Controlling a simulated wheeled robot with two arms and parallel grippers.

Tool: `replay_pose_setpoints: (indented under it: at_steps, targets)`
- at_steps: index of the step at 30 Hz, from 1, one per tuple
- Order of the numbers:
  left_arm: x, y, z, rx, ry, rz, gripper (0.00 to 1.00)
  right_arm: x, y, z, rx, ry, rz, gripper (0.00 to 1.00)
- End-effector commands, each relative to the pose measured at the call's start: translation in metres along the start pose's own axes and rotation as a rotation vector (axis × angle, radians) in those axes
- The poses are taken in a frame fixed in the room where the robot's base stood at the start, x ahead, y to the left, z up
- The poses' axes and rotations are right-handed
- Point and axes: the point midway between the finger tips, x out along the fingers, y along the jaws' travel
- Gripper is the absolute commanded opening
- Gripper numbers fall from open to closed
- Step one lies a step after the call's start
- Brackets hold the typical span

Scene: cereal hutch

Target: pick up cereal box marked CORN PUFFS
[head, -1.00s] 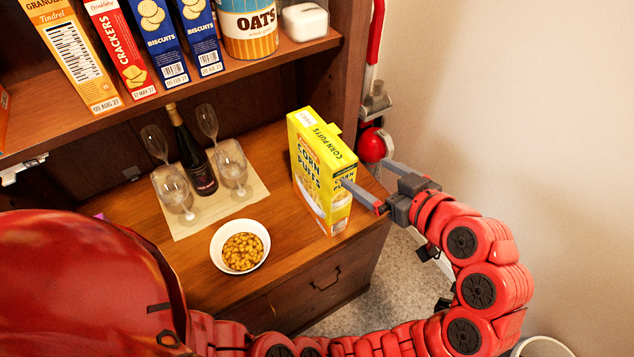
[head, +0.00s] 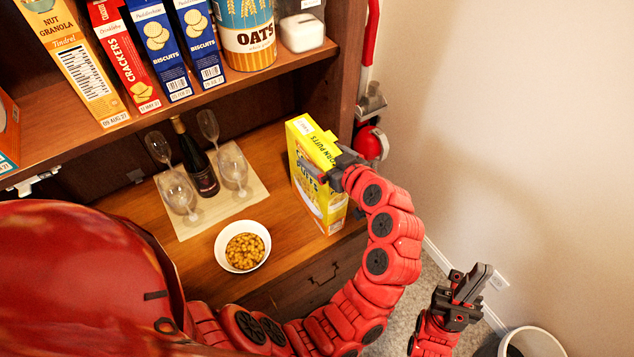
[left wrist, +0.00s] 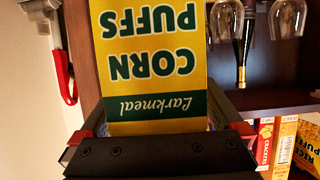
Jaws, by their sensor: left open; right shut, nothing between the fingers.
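The yellow CORN PUFFS box (head: 308,190) stands upright on the right end of the wooden counter. In the left wrist view the same box (left wrist: 150,40) appears upside down, its green label near my gripper's palm. My left gripper (head: 328,164) is open at the top of the box, with the box's upper part between its fingers. No grip on it shows. The gripper and arm hide part of the box's top and right side in the head view. My right gripper (head: 474,284) is shut and empty at the lower right, clear of the furniture.
A bowl of cereal (head: 243,246) stands left of the box. A bottle (head: 197,165) and several glasses stand on a mat (head: 262,200). The upper shelf (head: 80,140) holds boxes and an OATS canister (head: 247,40). A red extinguisher-like object (head: 371,143) hangs at right.

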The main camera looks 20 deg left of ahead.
Motion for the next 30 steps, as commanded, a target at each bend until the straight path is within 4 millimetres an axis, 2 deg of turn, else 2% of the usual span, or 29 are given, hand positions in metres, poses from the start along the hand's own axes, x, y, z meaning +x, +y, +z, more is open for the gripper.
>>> replay_pose_setpoints:
  at_steps: [3,9,11,26,30]
  targets:
    - [0.0073,-0.0001,0.0000,0.002,0.001,0.000,1.00,0.0030,0.0002,-0.0005,0.000,0.000,0.000,0.00]
    - [0.0076,0.0005,0.0005,0.001,0.001,0.002,1.00,0.0023,0.0001,-0.0004,0.000,0.000,0.000,0.00]
    - [0.0076,0.0004,0.0005,0.001,0.001,0.002,0.91,0.0022,0.0001,-0.0004,0.000,0.000,0.000,0.00]
    - [0.0073,0.0005,0.0003,0.000,0.001,0.002,0.01,0.0023,0.0001,-0.0004,0.000,0.000,0.000,0.00]
    - [0.0072,0.0005,0.0003,0.000,0.001,0.002,0.00,0.0023,0.0001,-0.0004,0.000,0.000,0.000,0.00]
